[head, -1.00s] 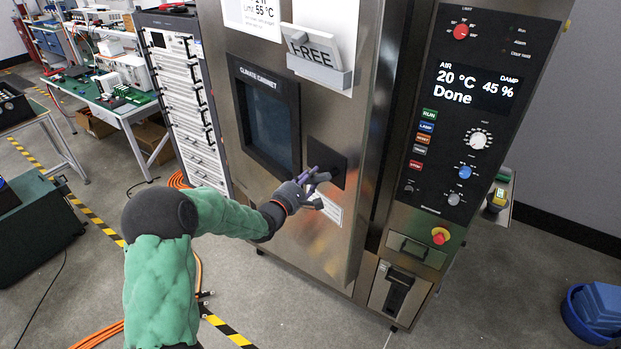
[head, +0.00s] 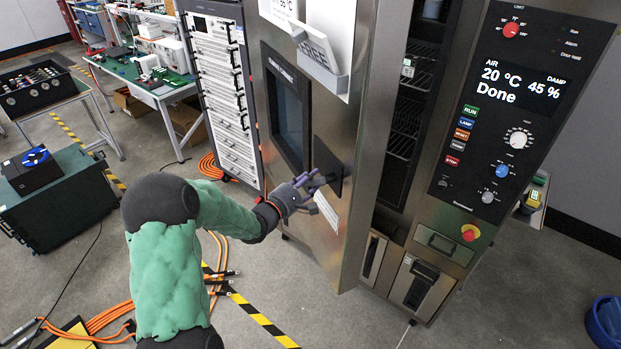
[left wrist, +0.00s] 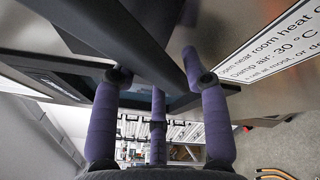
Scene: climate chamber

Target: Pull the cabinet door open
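The steel cabinet door (head: 345,225) stands partly open, with a gap on its right side in the head view. It has a dark window (head: 287,113) and a dark handle plate (head: 330,165). My left gripper (head: 314,187) is at the handle. In the left wrist view its purple fingers (left wrist: 158,110) are spread to both sides of the dark handle bar (left wrist: 125,40), at least one seeming to touch it. Whether they are closed on it is unclear. My right gripper is not in view.
Wire shelves (head: 408,125) show inside the cabinet. The control panel (head: 515,110) reads Done, 20 °C. A rack (head: 222,95) stands left of the cabinet. Orange cables (head: 105,318) lie on the floor at lower left. A blue tub (head: 603,325) stands at right. Floor before the door is clear.

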